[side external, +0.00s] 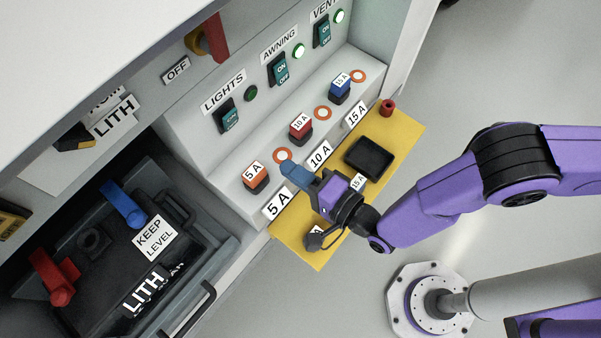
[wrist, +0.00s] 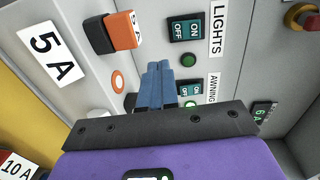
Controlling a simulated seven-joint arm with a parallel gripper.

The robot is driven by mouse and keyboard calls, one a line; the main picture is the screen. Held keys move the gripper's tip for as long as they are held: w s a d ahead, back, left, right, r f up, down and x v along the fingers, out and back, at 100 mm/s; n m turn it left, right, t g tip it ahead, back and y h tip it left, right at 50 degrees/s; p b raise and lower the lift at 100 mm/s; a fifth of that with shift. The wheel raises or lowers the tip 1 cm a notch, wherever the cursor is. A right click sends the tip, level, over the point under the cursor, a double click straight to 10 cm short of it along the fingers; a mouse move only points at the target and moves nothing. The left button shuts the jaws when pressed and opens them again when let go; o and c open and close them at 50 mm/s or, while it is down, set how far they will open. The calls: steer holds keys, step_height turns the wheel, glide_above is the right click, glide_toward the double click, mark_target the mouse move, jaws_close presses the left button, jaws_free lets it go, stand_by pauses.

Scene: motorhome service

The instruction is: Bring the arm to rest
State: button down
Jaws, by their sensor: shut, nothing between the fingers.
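My gripper (side external: 290,168) is shut and empty, its blue fingers together, over the near edge of the fuse ledge in the side view. In the wrist view the closed fingers (wrist: 158,70) point toward the panel, beside an orange ring. The orange 5 A fuse (side external: 255,178) stands on the ledge just left of the fingers; it also shows in the wrist view (wrist: 120,31). The red 10 A fuse (side external: 300,129) and blue 15 A fuse (side external: 340,88) stand farther along. I cannot tell exactly how high the fingertips are above the ledge.
A yellow mat (side external: 405,130) below my gripper holds a black tray (side external: 369,157), a red cap (side external: 388,108) and labelled pieces, partly hidden by my gripper. A battery compartment with blue (side external: 124,204) and red (side external: 54,277) clamps lies left. Switches (side external: 229,117) line the panel.

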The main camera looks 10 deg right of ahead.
steer(key=shift+v, duration=0.8)
steer(key=shift+f, duration=0.2)
steer(key=s+d+r+n+g+h, duration=0.1)
steer(key=d+r+n+g+h, duration=0.3)
steer(key=d+r+n+g, duration=0.7)
steer(key=s+d+r+n+h, duration=0.2)
steer(key=s+d+r+n, duration=0.1)
steer(key=d, duration=0.8)
steer(key=s+d+r+n+h, duration=0.3)
steer(key=d+r+n, duration=0.1)
steer(key=d, duration=0.8)
steer(key=s+d+r+n+h, duration=0.2)
steer(key=s+d+r+n, duration=0.1)
steer(key=d, duration=0.8)
steer(key=shift+s+d+r+n+g, duration=0.3)
steer(key=shift+s+d, duration=0.1)
steer(key=c, duration=1.8)
jaws_free()
